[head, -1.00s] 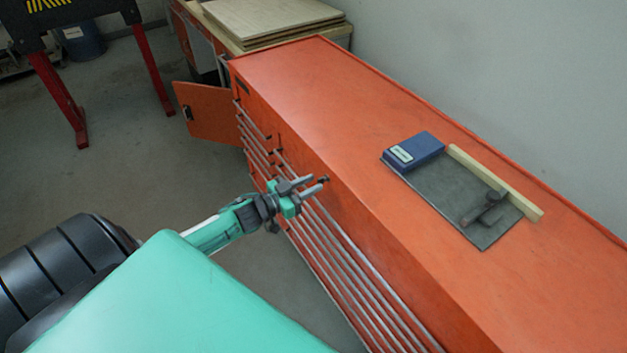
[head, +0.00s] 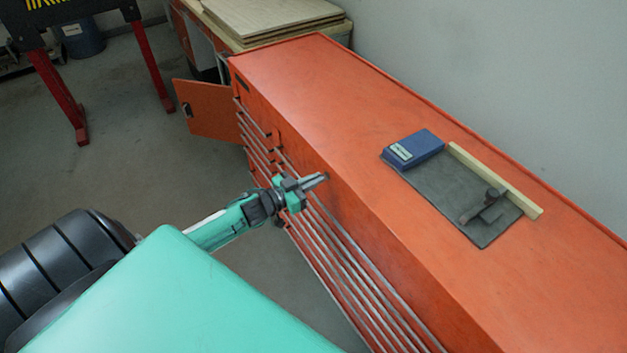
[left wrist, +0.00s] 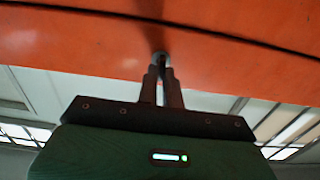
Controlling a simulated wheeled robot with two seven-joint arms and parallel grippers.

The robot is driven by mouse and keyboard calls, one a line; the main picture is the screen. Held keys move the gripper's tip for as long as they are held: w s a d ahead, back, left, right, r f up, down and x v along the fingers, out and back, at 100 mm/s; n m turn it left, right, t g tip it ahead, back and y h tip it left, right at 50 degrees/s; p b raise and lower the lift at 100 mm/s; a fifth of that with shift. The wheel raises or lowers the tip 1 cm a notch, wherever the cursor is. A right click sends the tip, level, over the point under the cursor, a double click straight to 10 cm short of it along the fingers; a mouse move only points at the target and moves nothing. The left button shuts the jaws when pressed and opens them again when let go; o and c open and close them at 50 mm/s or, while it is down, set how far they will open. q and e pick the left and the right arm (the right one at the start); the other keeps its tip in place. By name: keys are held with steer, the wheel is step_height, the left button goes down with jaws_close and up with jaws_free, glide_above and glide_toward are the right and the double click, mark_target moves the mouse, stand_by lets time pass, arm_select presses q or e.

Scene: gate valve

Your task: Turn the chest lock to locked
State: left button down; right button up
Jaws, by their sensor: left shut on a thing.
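The orange tool chest (head: 345,110) runs from the upper left to the lower right in the head view. Its lock (left wrist: 161,56) shows in the left wrist view as a small round metal fitting with a dark piece on the orange front. My left gripper (head: 323,177) is at the upper front of the chest, and its fingers are shut on the dark lock piece. In the left wrist view the fingertips (left wrist: 161,70) meet at the lock and hide part of it. Which way the lock is turned is too small to tell. My right gripper is not in view.
A grey mat (head: 455,195) with a blue box (head: 413,149), a dark tool (head: 484,207) and a wooden strip (head: 495,180) lies on the chest top. An orange door (head: 207,110) stands open at the far left end. Long drawer handles (head: 350,255) run below my gripper.

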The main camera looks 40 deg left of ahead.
arm_select(q)
steer(key=shift+m, duration=0.3)
steer(key=m+b, duration=0.1)
steer(key=m, duration=0.3)
steer(key=m+b, duration=0.2)
steer(key=m, duration=0.3)
steer(key=m+b, duration=0.1)
steer(key=m, duration=0.3)
steer(key=shift+s+d+f+m+b, duration=0.15)
steer(key=shift+d+f+m+b, duration=0.15)
steer(key=shift+f+m+b, duration=0.1)
steer(key=shift+m+b, duration=0.6)
steer(key=shift+m, duration=1.2)
steer(key=c, duration=1.6)
jaws_free()
